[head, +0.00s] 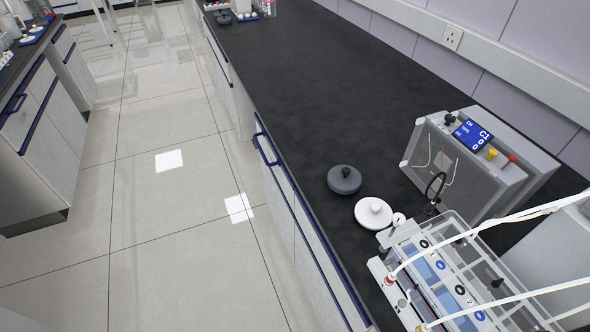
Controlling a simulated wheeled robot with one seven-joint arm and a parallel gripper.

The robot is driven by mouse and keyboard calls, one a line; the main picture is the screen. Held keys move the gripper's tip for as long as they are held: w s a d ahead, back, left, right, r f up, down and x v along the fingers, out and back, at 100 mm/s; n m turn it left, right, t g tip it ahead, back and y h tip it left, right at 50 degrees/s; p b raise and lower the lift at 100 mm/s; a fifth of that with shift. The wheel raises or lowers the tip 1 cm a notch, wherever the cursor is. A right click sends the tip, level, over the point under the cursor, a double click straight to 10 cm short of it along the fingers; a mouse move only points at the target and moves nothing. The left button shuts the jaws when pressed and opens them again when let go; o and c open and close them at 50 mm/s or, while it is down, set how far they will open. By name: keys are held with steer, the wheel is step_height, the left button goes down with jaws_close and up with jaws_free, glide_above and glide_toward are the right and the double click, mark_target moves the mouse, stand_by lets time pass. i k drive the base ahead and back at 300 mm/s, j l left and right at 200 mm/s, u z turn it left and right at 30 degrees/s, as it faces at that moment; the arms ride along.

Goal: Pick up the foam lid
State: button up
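Two round knobbed lids lie on the black bench top (300,90), near its front edge. One is a dark grey lid (344,180). The other is a white lid (373,213), just to the right of and nearer than the grey one. Both lie flat with knobs up. I cannot tell from the picture which is foam; the white one looks more like it. My gripper is not in view, and nothing holds either lid.
A clear-walled rack with numbered bottles (450,280) and white tubes stands right beside the white lid. A grey box with a blue display (472,135) stands behind. Tiled floor (180,230) lies open at left.

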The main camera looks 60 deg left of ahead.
mark_target(344, 179)
steer(key=l+u, duration=0.1)
steer(key=u, duration=0.35)
steer(key=l+u, duration=0.15)
steer(key=u, duration=0.35)
steer(key=l+u, duration=0.1)
steer(key=u, duration=0.35)
steer(key=l+u, duration=0.15)
steer(key=u, duration=0.3)
steer(key=k+j, duration=0.45)
steer(key=z, duration=0.4)
steer(key=k+z, duration=0.1)
steer(key=z, duration=0.25)
steer(key=k+z, duration=0.1)
steer(key=z, duration=0.7)
steer(key=u, duration=1.35)
steer(key=i+j+z, duration=0.35)
steer(key=i+j, duration=0.25)
steer(key=j, duration=0.1)
